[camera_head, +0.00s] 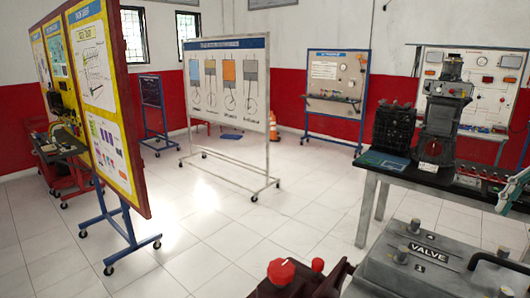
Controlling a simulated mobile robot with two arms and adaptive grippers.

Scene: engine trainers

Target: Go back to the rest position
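Neither of my grippers shows clearly in the head view. A grey metal unit marked VALVE (428,252) fills the lower right. A red knob (281,271) on a dark red part stands at the bottom middle, with a smaller red knob (318,265) beside it. A dark and pale green object (514,188) is cut off at the right edge, and I cannot tell what it is.
A black-topped table (385,175) at right holds a dark engine block (393,130) and a tall cutaway engine (440,125). Wheeled boards stand at left (128,100), centre (228,115) and back (338,100). An orange cone (273,127) stands behind. The tiled floor (230,230) between is clear.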

